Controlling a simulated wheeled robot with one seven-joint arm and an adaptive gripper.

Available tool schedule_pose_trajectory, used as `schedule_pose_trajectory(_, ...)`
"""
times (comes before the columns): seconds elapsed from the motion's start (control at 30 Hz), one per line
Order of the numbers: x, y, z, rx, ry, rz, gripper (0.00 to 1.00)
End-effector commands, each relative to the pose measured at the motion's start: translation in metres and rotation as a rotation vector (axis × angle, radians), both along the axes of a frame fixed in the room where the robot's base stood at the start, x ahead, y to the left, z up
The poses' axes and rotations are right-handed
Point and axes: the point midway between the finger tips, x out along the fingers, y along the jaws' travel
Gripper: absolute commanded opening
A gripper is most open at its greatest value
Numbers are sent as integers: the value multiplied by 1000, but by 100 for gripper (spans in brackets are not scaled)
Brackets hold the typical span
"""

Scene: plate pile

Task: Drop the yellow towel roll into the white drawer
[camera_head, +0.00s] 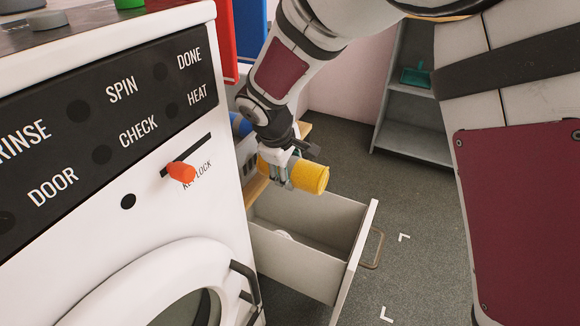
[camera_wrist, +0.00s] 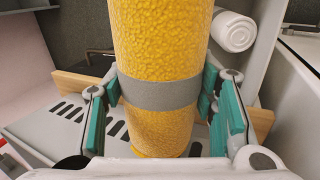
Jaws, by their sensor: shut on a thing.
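The yellow towel roll (camera_head: 309,176) is held in my gripper (camera_head: 282,180) above the open white drawer (camera_head: 296,262) in the head view. In the wrist view the roll (camera_wrist: 160,45) has a grey band around its middle. The green-padded fingers of my gripper (camera_wrist: 165,105) are shut on either side of the roll at the band. The drawer is pulled out beside the white machine. A white rolled towel (camera_wrist: 233,30) shows in the wrist view, and a white thing, partly hidden, lies inside the drawer in the head view.
The white machine (camera_head: 120,190) with an orange knob (camera_head: 181,172) stands to the left of the drawer. A slotted grey surface with a wooden edge (camera_wrist: 75,88) lies below the roll. A grey shelf (camera_head: 413,137) with a teal dustpan (camera_head: 416,75) stands at the back right. The floor right of the drawer is clear.

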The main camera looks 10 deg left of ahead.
Motion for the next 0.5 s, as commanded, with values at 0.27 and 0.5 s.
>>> schedule_pose_trajectory(0.27,0,0,-33,0,0,0,19)
schedule_pose_trajectory(0.5,0,0,-36,1,-1,-1,19)
